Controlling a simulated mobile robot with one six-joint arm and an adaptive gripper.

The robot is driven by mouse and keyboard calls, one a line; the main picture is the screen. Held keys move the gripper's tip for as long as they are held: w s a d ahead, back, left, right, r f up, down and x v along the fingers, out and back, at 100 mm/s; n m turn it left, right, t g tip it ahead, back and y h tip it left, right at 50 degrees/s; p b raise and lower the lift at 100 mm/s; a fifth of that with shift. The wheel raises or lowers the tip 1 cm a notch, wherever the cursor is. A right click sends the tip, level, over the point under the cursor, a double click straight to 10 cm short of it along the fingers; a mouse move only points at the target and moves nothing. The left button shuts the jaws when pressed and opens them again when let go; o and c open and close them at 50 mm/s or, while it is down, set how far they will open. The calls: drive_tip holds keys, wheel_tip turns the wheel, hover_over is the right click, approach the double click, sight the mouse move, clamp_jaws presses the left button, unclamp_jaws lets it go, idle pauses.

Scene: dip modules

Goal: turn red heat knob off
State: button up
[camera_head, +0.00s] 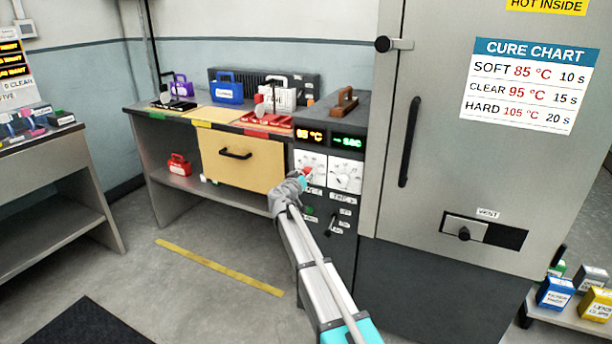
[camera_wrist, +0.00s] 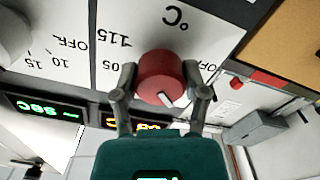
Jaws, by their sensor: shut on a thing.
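The red heat knob (camera_wrist: 160,72) sits on a white dial panel marked °C, 115 and 105 in the wrist view, which is turned upside down. Its white pointer mark is on the edge toward the orange display, angled slightly right. A small OFF label seems to lie to the knob's right. My gripper (camera_wrist: 163,90) has one finger on each side of the knob and is shut on it. In the head view, my gripper (camera_head: 301,180) reaches the left dial of the control panel, and only a bit of the red knob (camera_head: 307,172) shows.
A second white dial (camera_head: 345,174) with its own OFF label is right of the knob in the head view. Above are an orange °C display (camera_head: 311,136) and a green display (camera_head: 347,141). A tall grey cabinet (camera_head: 480,160) stands close on the right; a yellow drawer (camera_head: 243,165) is left.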

drive_tip(key=n, duration=0.5)
drive_tip(key=shift+w+n, duration=0.1)
drive_tip(key=shift+n, duration=0.3)
drive_tip(key=n, duration=0.4)
drive_tip(key=shift+r+n, duration=0.1)
drive_tip(key=shift+n, duration=0.3)
drive_tip(key=o, duration=1.1)
drive_tip(key=shift+o, duration=0.2)
drive_tip(key=v, duration=1.2)
drive_tip(key=shift+d, duration=0.15)
